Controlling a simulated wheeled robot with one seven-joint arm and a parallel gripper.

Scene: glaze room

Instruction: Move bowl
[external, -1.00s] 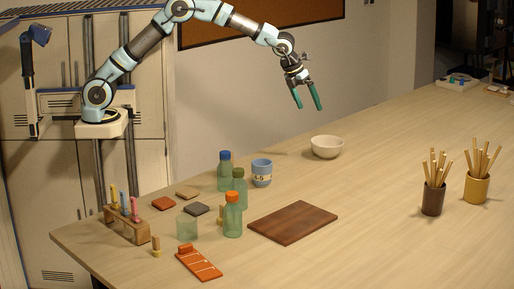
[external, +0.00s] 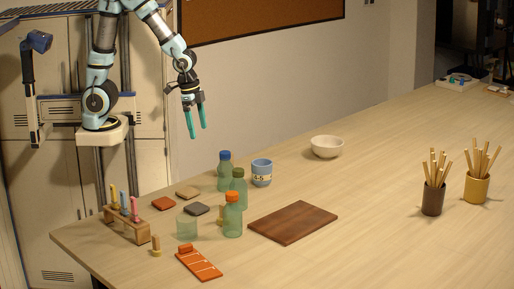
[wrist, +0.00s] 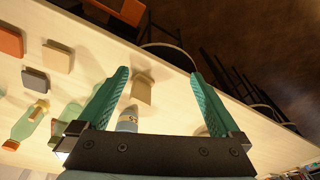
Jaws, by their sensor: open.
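The cream bowl (external: 327,147) stands upright on the wooden table, right of the blue cup and behind the brown board. My gripper (external: 196,131) is open and empty, its teal fingers pointing down. It hangs in the air near the far left edge of the table, well to the left of the bowl and apart from it. In the wrist view my open gripper (wrist: 159,73) has no object held between its fingers. I cannot clearly make out the bowl there; the gripper body covers the lower part of the view.
A blue cup (external: 262,173) and several bottles, including an orange-capped one (external: 232,215), stand left of the bowl. A brown board (external: 292,223) lies in front. Dark (external: 433,199) and yellow (external: 477,188) pots of sticks stand right. The table between bowl and pots is clear.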

